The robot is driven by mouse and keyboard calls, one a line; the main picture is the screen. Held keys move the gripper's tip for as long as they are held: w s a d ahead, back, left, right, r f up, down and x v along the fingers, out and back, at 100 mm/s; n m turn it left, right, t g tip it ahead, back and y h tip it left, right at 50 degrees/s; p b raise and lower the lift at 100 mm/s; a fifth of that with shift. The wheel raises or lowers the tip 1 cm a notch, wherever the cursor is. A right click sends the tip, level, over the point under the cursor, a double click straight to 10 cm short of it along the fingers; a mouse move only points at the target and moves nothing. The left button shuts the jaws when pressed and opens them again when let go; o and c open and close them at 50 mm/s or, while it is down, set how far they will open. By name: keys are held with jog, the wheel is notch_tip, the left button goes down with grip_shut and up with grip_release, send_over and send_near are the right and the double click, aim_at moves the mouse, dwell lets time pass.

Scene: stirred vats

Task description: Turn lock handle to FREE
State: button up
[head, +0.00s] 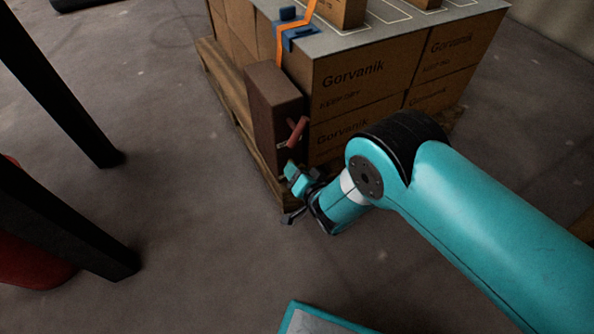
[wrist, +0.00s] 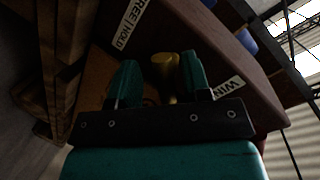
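A brown housing (head: 273,100) is fixed to the left corner of the carton stack, with a red handle (head: 298,131) on its face. In the wrist view the housing's face (wrist: 222,55) carries a white "FREE | HOLD" label (wrist: 131,22) at upper left and a partly hidden label starting "WIN" (wrist: 229,87) at right. A yellow, brass-like knob or handle end (wrist: 165,67) shows between my gripper's fingers (wrist: 159,80). The fingers are apart, with visible gaps beside it. My gripper (head: 292,174) is low by the housing in the head view. The handle's pointing direction cannot be told.
Cartons (head: 360,75) stand on a wooden pallet (head: 235,110), under a grey top sheet with an orange strap (head: 280,45) and blue corner piece (head: 297,34). Dark posts (head: 60,90) stand at left. The floor between is clear.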

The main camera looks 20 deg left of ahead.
jog(key=shift+a+r, duration=0.1)
jog(key=shift+a, duration=0.05)
jog(key=p+v, duration=1.7)
jog(key=p, duration=0.1)
jog(key=shift+d, duration=0.25)
jog(key=shift+s+r, duration=0.1)
